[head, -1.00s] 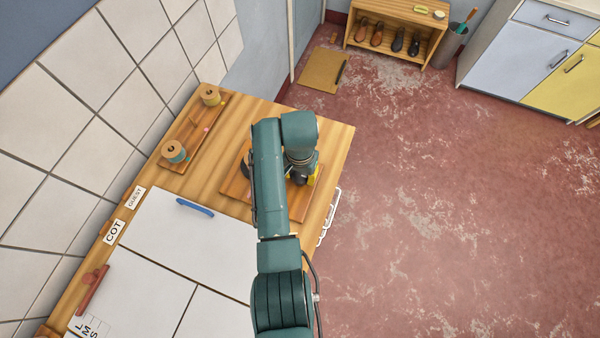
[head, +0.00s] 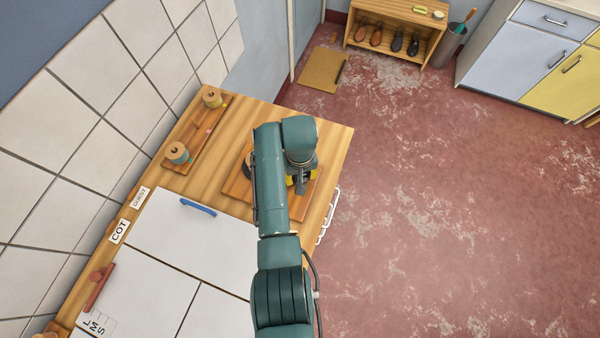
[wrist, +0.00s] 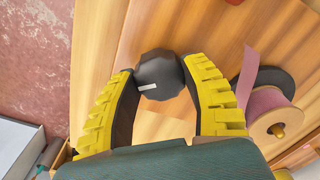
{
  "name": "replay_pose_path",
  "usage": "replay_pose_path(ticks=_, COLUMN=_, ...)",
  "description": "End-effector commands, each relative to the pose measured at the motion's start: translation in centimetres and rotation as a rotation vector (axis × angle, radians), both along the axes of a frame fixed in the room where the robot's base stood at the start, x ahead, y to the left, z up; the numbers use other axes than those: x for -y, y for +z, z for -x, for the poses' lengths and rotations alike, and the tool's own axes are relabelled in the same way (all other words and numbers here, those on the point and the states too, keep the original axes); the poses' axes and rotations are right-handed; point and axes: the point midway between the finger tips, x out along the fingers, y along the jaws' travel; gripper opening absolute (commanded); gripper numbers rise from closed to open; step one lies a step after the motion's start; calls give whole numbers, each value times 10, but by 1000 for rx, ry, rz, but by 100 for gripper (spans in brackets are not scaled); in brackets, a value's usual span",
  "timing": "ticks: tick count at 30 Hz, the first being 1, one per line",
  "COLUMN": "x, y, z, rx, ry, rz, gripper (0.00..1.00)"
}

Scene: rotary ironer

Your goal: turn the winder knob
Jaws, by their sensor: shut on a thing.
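The winder knob (wrist: 160,66) is a dark, faceted knob with a short white mark on its face. It shows in the wrist view between the two yellow-padded fingers of my gripper (wrist: 158,76). The fingers are shut on it, one on each side. In the head view my gripper (head: 299,180) is over the wooden board (head: 236,188) near the right edge of the table, and my arm hides the knob. A spool with pink ribbon (wrist: 265,101) and a dark round flange is to the right of the knob in the wrist view.
The wooden table (head: 260,112) carries a tray (head: 205,138) with two thread spools at the back left. White panels (head: 190,240) with a blue handle (head: 198,207) lie nearer. White rails (head: 328,216) stick out at the table's right edge.

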Motion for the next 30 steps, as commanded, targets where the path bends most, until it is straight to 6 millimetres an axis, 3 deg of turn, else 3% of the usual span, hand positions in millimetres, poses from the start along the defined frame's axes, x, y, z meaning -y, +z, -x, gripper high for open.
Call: replay_pose_path(ticks=30, x=0, y=1, z=-1, rx=2, ry=922, rz=0, gripper=12)
